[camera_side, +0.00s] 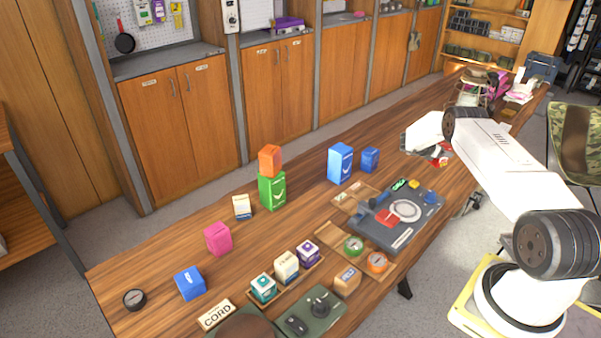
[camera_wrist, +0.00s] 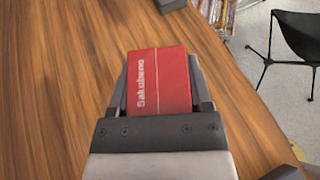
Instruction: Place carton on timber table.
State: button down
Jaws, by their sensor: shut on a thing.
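A red carton (camera_wrist: 157,82) with white lettering is between the two dark fingers of my gripper (camera_wrist: 158,68) in the wrist view. The fingers are shut on its sides. In the side view my gripper (camera_side: 436,154) is low over the far part of the timber table (camera_side: 130,255), with a small bit of red showing by it. The arm hides most of the carton there. Wood grain fills the left of the wrist view. I cannot tell whether the carton touches the table.
A grey device (camera_side: 428,212) lies nearer, with a tall blue box (camera_side: 340,163) and small blue box (camera_side: 370,159) to its left. An orange box (camera_side: 269,160) sits on a green box (camera_side: 272,190). Several small boxes stand nearer. A chair (camera_wrist: 290,48) is beyond the table edge.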

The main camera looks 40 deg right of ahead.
jog(key=shift+f, duration=1.55)
jog(key=shift+f, duration=0.15)
grip_release()
jog(key=v, duration=1.2)
